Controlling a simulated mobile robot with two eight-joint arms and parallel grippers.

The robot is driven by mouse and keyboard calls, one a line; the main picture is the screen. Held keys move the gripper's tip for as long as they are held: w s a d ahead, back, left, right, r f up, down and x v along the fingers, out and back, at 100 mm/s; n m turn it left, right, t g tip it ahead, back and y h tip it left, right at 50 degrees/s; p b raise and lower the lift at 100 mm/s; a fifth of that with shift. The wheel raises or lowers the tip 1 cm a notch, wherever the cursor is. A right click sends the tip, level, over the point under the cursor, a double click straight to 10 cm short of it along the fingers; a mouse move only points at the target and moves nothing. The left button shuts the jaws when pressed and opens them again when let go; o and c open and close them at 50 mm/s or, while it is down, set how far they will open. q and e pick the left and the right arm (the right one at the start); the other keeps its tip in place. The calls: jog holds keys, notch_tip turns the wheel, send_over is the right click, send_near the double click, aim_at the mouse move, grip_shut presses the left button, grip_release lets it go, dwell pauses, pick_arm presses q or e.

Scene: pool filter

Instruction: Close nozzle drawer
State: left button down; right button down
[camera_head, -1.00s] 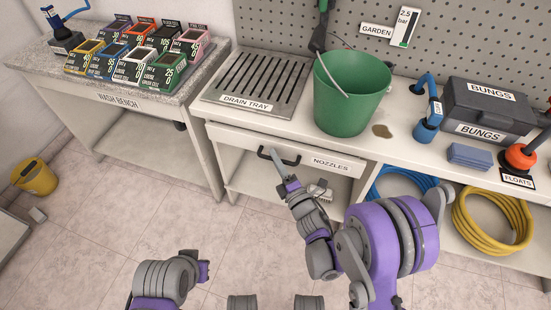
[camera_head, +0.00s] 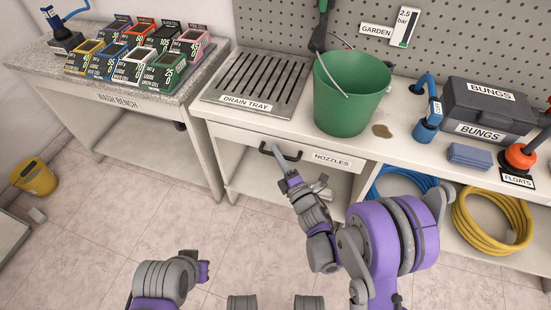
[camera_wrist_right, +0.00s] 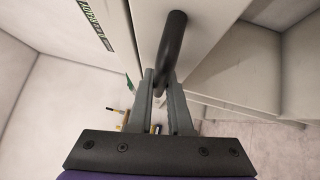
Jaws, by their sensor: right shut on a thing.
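The nozzle drawer (camera_head: 240,148) is a pale front under the bench top, with a white "NOZZLES" label (camera_head: 332,160) on its right part. Its front looks close to the bench face; I cannot tell how wide any gap is. A black bar handle (camera_head: 270,152) sits on the front. My right gripper (camera_head: 280,155) is shut on this handle. In the right wrist view the dark handle (camera_wrist_right: 172,45) runs between the two fingers of the right gripper (camera_wrist_right: 162,88). Of my left arm only links show at the bottom; its fingers are not visible.
Above the drawer are a drain tray (camera_head: 258,85), a green bucket (camera_head: 345,100) and a black bungs box (camera_head: 488,112). A blue hose (camera_head: 395,178) and a yellow hose (camera_head: 490,225) lie under the bench to the right. The floor in front is clear.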

jog(key=shift+w+d, duration=0.2)
jog(key=shift+w, duration=0.65)
jog(key=c, duration=1.1)
grip_release()
jog(key=shift+s, duration=0.1)
jog(key=b+v, duration=0.2)
jog(key=v, duration=0.8)
jog(key=shift+s+d, duration=0.2)
jog(key=shift+s, duration=0.1)
